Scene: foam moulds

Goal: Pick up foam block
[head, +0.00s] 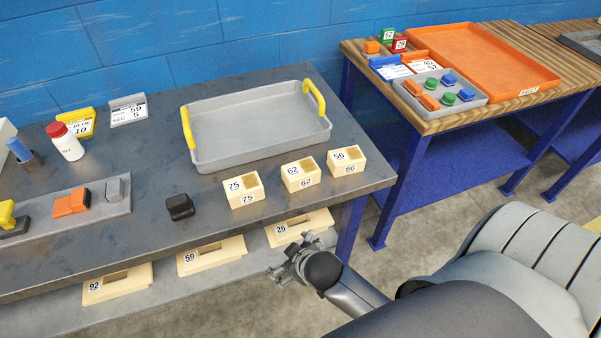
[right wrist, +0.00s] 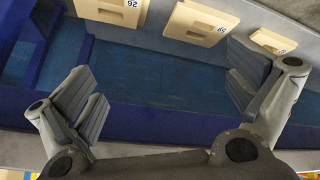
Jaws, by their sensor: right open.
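Three cream foam blocks with square hollows stand in a row on the dark table in the head view: block 75 (head: 243,190), block 62 (head: 302,174) and block 56 (head: 346,161). More cream foam pieces lie on the shelf below: piece 92 (head: 117,284), piece 59 (head: 211,256) and piece 26 (head: 299,228). My right gripper (head: 291,262) is in front of the table's edge, near piece 26 and apart from it. In the right wrist view it (right wrist: 167,92) is open and empty, with shelf pieces beyond its fingers. My left gripper is not in view.
A grey tray with yellow handles (head: 257,129) stands behind the blocks. A black block (head: 180,207), a red-capped bottle (head: 66,141) and a strip of coloured blocks (head: 115,204) are to the left. A second table with an orange tray (head: 480,62) stands right, across a floor gap.

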